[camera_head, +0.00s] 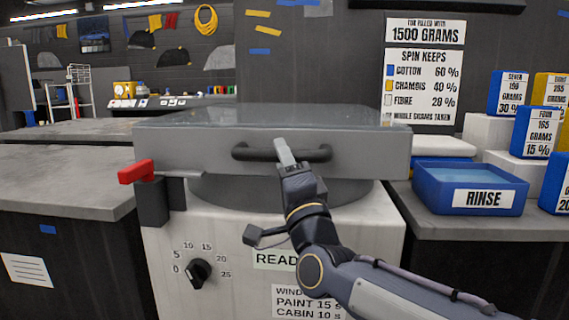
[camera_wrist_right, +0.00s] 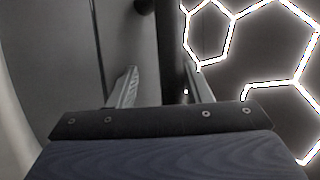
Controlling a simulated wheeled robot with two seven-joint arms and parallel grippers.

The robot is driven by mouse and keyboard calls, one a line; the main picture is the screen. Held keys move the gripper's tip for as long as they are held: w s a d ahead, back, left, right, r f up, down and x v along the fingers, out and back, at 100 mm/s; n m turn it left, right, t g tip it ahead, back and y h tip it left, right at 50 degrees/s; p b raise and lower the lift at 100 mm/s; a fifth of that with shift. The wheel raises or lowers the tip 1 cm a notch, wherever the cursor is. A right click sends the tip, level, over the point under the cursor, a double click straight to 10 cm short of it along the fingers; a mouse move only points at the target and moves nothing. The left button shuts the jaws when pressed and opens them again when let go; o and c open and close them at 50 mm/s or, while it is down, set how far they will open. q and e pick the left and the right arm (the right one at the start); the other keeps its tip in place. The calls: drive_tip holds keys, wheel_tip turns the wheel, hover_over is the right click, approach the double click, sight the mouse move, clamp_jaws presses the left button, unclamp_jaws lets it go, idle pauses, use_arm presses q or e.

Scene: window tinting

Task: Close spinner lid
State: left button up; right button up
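The grey spinner lid (camera_head: 370,149) lies about level over the round dark drum (camera_head: 215,192) of the white spinner (camera_head: 230,232). From this angle I cannot tell whether it is fully seated. A dark bar handle (camera_head: 255,153) runs across its front face. My right gripper (camera_head: 286,154) is at the middle of the handle, coming from below and in front. In the right wrist view, its two fingers (camera_wrist_right: 160,88) stand apart with a dark bar (camera_wrist_right: 172,45) beyond or between them; contact is unclear. My left gripper is not in view.
A red-ended latch lever (camera_head: 136,172) is at the spinner's left front, above a timer dial (camera_head: 198,273). A blue rinse tub (camera_head: 470,187) and several blue and yellow weighted blocks stand on the right counter. The left counter (camera_head: 60,180) is bare.

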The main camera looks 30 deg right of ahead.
drive_tip(key=v, duration=0.8)
drive_tip(key=shift+p, duration=0.45)
drive_tip(key=shift+w, duration=0.1)
drive_tip(key=s+a+f+n+g+y+p, duration=0.1)
drive_tip(key=a+f+n+g+y, duration=0.3)
drive_tip(key=f, duration=0.4)
drive_tip(key=s+a+f+n+g+y+p, duration=0.1)
drive_tip(key=a+f+n+g+y, duration=0.1)
drive_tip(key=f+n+g+y, duration=0.45)
drive_tip(key=s+a+f+n+g+p, duration=0.25)
drive_tip(key=s+f+n+g, duration=0.4)
drive_tip(key=s+f, duration=0.65)
wheel_tip(320, 180, up, 38)
drive_tip(key=p, duration=3.7)
drive_tip(key=shift+w+a+m+h, duration=0.15)
drive_tip(key=shift+a+m+h, duration=0.15)
drive_tip(key=shift+a+h, duration=0.15)
